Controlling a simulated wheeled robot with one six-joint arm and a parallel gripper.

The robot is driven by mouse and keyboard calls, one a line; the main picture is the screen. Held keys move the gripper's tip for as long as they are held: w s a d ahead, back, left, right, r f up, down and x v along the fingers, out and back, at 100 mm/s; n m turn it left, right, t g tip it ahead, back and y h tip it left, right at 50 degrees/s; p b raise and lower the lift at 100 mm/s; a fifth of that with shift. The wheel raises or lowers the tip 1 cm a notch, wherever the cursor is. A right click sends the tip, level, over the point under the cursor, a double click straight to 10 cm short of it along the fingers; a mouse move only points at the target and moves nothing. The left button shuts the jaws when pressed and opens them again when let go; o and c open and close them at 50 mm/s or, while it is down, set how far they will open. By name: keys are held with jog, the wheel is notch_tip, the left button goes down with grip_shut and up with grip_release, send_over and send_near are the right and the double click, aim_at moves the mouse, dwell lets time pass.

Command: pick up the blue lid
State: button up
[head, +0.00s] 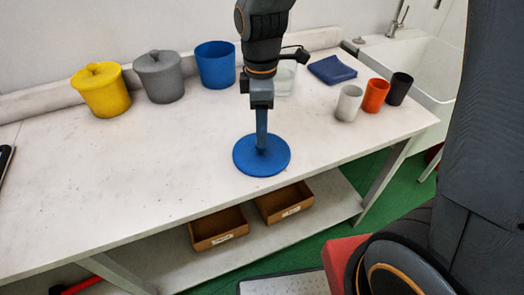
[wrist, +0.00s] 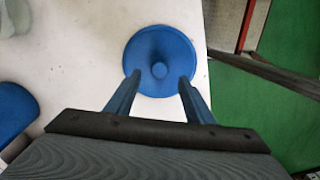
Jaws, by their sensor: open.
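The blue lid (head: 278,163), a round disc with a small knob in the middle, lies flat on the white table near its front edge. It also shows in the wrist view (wrist: 140,50). My gripper (head: 261,148) is open and points straight down over the lid. In the wrist view the two blue fingers of my gripper (wrist: 160,77) reach to either side of the knob, apart from it. How high the fingertips are above the disc I cannot tell. The blue pot (head: 216,68) stands open at the back of the table.
A yellow pot (head: 102,95) and a grey pot (head: 160,82), both lidded, stand at back left. A clear glass (head: 284,80) is behind my arm. A blue cloth (head: 332,69) and white, orange and black cups are at right. The table's left front is clear.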

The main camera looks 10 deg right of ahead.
aim_at(261, 149)
jog(key=shift+f+p, duration=0.65)
jog(key=shift+f, duration=1.95)
jog(key=c, duration=1.1)
